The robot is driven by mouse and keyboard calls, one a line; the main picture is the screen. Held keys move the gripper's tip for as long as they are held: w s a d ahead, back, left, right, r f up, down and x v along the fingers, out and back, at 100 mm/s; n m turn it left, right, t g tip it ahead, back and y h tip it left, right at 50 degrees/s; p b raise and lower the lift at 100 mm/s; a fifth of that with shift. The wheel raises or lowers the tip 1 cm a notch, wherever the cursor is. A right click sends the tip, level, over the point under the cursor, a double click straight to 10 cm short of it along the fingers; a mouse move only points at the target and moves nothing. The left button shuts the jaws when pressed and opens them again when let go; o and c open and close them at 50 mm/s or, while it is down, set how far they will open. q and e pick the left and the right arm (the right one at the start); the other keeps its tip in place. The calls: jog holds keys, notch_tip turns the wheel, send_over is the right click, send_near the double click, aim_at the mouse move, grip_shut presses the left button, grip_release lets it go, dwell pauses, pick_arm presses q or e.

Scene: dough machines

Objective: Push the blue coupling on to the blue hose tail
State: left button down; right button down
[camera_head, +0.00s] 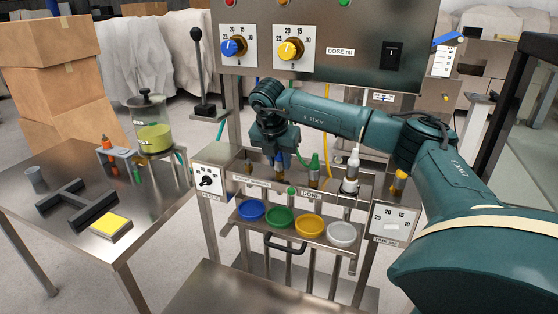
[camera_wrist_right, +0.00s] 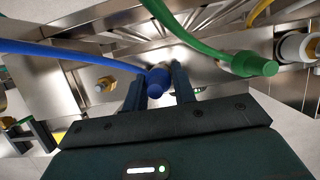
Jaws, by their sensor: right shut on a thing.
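My right gripper (camera_head: 277,160) is over the back rail of the dosing stand, pointing down. In the right wrist view its two fingers (camera_wrist_right: 160,88) are closed around the blue coupling (camera_wrist_right: 157,80), which hangs on the end of a blue hose (camera_wrist_right: 75,52). A bit of blue shows below the gripper in the head view (camera_head: 280,161). A bare brass fitting (camera_wrist_right: 105,85) sits left of the fingers in the wrist view; I cannot tell whether it is the blue hose tail. Whether the coupling touches a tail is hidden. My left gripper is not in view.
A green coupling (camera_head: 313,163) and a white coupling (camera_head: 352,165) stand to the right on the rail. Blue, green, yellow and white dishes (camera_head: 251,210) lie in front, below. A steel table (camera_head: 150,208) is at left. The dosing panel (camera_head: 330,60) rises behind.

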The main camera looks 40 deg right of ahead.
jog(key=shift+r, duration=0.1)
jog(key=shift+r+p, duration=0.85)
jog(key=shift+r, duration=0.15)
jog(key=shift+r+p, duration=2.35)
jog(key=shift+r, duration=0.8)
jog(key=shift+w+a+p, duration=1.7)
jog(key=shift+w+a, duration=0.4)
jog(key=shift+w, duration=1.8)
jog(key=shift+f+b, duration=1.45)
jog(key=shift+f, duration=1.7)
jog(key=shift+f, duration=0.1)
